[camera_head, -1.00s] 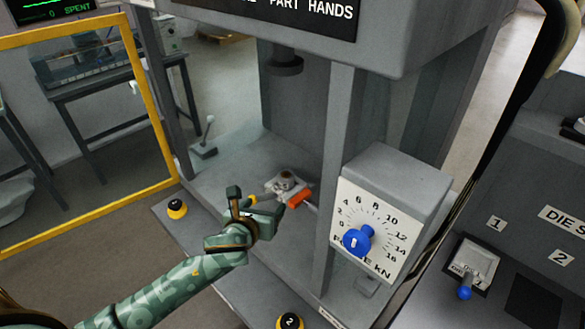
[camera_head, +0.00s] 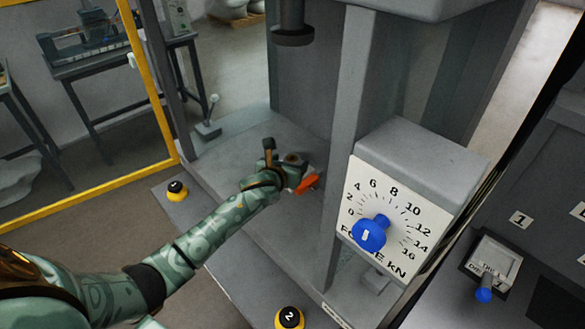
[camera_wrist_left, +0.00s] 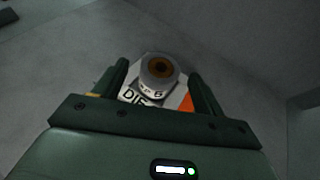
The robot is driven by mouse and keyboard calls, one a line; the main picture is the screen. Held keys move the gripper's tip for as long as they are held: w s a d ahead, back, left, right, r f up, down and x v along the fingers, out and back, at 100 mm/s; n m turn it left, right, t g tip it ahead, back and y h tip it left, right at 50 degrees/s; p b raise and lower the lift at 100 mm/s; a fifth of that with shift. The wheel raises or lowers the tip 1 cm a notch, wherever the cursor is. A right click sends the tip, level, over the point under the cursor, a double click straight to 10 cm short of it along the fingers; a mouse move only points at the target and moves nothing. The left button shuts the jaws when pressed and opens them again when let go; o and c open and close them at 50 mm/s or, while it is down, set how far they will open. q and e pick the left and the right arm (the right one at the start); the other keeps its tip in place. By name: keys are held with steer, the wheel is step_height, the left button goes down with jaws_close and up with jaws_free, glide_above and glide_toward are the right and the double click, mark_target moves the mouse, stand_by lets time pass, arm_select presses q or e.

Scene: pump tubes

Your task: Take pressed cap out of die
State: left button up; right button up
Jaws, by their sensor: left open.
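In the head view the die (camera_head: 293,159) stands on the press bed, partly hidden by my left gripper (camera_head: 284,168). My left gripper is open, with its two fingers on either side of the die in the left wrist view (camera_wrist_left: 158,80). Whether they touch it I cannot tell. My right gripper is not in view.
An orange part (camera_head: 307,184) is beside the die. The press ram (camera_head: 292,35) hangs above and behind. A grey post (camera_head: 345,130) and the force dial box (camera_head: 400,205) stand to the right. A yellow-framed guard (camera_head: 150,90) is at the left.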

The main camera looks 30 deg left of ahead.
mark_target(292, 158)
arm_select(q)
steer(key=x, duration=0.1)
steer(key=b+x, duration=0.1)
steer(key=x, duration=0.1)
steer(key=shift+w+f, duration=0.15)
steer(key=shift+f, duration=0.25)
steer(key=shift+r, duration=0.15)
steer(key=c, duration=1.2)
steer(key=shift+c, duration=0.2)
